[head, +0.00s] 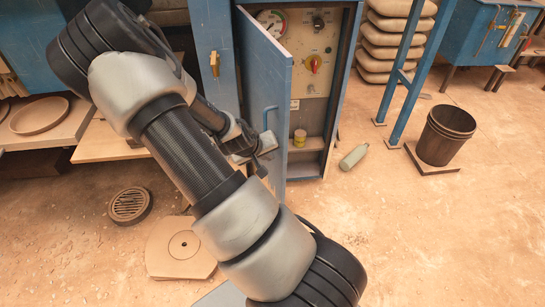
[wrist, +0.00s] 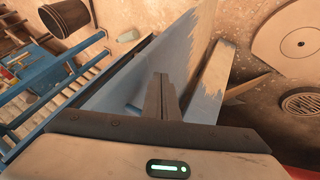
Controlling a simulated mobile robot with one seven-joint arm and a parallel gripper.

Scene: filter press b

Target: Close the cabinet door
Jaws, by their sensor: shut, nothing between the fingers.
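The blue cabinet (head: 345,70) stands at the back centre in the head view, with its front open. Its blue door (head: 265,75) stands ajar, swung out from the left side, and has a blue bar handle (head: 270,118). My gripper (head: 266,146) is beside the door's outer face, just below the handle; I cannot tell whether it touches. In the wrist view the fingers (wrist: 162,95) are together and empty, in front of a worn blue panel (wrist: 190,50) that looks like the door. My arm hides part of the cabinet's left side in the head view.
Inside the cabinet are a gauge (head: 271,24), a red-yellow knob (head: 314,63) and a small yellow jar (head: 300,138). A green bottle (head: 354,156) lies on the floor to the right, near a dark bucket (head: 446,135). The floor in front is mostly clear.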

